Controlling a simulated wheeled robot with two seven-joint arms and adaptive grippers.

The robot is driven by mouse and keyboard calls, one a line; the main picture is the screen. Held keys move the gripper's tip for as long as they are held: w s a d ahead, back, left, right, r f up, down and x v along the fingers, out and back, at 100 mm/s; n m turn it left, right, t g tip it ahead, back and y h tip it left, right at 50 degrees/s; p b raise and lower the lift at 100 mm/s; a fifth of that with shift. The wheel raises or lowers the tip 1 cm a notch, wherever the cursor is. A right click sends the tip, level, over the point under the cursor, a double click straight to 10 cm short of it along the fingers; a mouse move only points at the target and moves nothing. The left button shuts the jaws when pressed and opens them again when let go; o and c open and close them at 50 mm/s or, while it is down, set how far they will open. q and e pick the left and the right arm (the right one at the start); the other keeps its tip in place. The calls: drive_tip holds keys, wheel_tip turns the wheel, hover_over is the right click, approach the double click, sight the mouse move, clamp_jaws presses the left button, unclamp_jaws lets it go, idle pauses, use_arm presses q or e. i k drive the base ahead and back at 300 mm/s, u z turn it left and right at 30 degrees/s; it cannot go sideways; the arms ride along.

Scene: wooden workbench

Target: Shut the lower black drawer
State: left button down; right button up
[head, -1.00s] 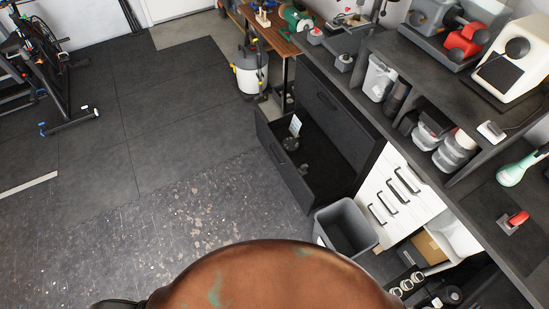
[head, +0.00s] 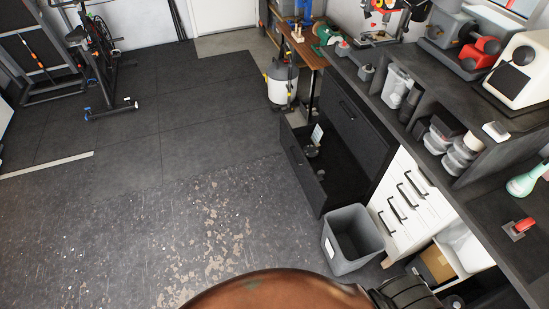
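The lower black drawer (head: 304,173) is pulled out from the black cabinet, in the middle right of the head view. Its front faces left and has a dark bar handle (head: 296,156). A small white item (head: 317,134) and a dark grey object (head: 311,151) lie inside it. The upper black drawer (head: 347,112) above it is shut. Neither gripper shows in the head view, so their states are hidden.
A grey bin (head: 353,238) stands on the floor just in front of the open drawer's near side. White drawers (head: 408,203) are to the right. A vacuum (head: 281,84) stands beyond the drawer. The floor to the left is open.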

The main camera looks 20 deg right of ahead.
sight(345, 183)
drive_tip(key=z, duration=0.05)
drive_tip(key=i, duration=0.7)
drive_tip(key=z, duration=0.95)
drive_tip(key=i, duration=0.75)
drive_tip(key=z, duration=0.85)
